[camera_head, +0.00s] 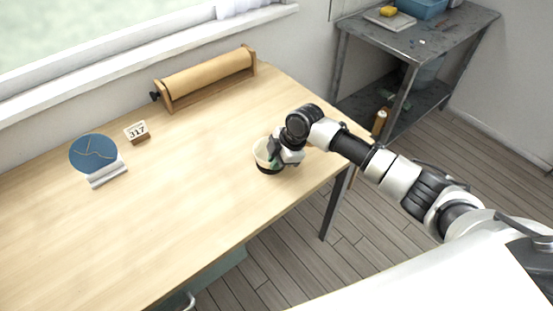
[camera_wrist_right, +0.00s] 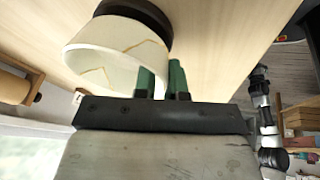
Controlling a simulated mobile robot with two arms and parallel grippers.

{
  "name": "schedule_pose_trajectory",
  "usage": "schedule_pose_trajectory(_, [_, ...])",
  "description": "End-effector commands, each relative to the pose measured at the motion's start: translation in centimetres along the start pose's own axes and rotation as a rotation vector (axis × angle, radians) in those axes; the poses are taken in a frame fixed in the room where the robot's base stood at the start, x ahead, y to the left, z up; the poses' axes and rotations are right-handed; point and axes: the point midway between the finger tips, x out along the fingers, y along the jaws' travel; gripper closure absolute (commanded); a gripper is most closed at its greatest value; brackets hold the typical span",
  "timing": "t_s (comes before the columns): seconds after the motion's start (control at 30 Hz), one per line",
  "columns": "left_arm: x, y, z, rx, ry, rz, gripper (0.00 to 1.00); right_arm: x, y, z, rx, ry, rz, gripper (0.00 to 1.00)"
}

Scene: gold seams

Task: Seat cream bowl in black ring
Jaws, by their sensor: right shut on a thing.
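The cream bowl (camera_head: 261,153) with thin gold seams is near the table's right front edge. It also shows in the wrist view (camera_wrist_right: 112,52). The black ring (camera_head: 267,171) is directly under the bowl, and its dark band also shows in the wrist view (camera_wrist_right: 140,12). I see no clear gap between bowl and ring, but cannot tell how deep the bowl sits. My right gripper (camera_head: 274,160) is at the bowl's right side, its green fingertips (camera_wrist_right: 163,78) shut on the bowl's rim wall. My left gripper is out of view.
A grey shelf cart (camera_head: 425,42) stands behind. The table's middle is clear.

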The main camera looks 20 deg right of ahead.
Motion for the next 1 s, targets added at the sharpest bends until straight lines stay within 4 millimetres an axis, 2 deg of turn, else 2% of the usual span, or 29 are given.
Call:
schedule_pose_trajectory(0.3, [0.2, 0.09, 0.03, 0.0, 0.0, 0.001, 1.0, 0.31, -0.03, 0.09, -0.001, 0.001, 0.001, 1.0])
schedule_pose_trajectory(0.33, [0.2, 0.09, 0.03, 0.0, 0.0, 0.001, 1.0, 0.31, -0.03, 0.1, -0.001, 0.001, 0.001, 0.84])
schedule_pose_trajectory(0.5, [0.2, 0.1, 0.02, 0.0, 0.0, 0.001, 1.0, 0.31, -0.04, 0.1, 0.0, 0.0, 0.001, 0.59])
schedule_pose_trajectory(0.7, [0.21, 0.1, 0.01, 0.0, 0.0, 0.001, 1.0, 0.36, -0.08, 0.13, 0.0, 0.0, -0.001, 0.57])
schedule_pose_trajectory(0.83, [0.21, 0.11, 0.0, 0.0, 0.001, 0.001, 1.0, 0.35, -0.08, 0.13, 0.0, 0.0, -0.001, 0.38])
schedule_pose_trajectory(1.0, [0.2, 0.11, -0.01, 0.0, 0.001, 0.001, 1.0, 0.34, -0.07, 0.13, 0.0, 0.0, 0.0, 0.38])
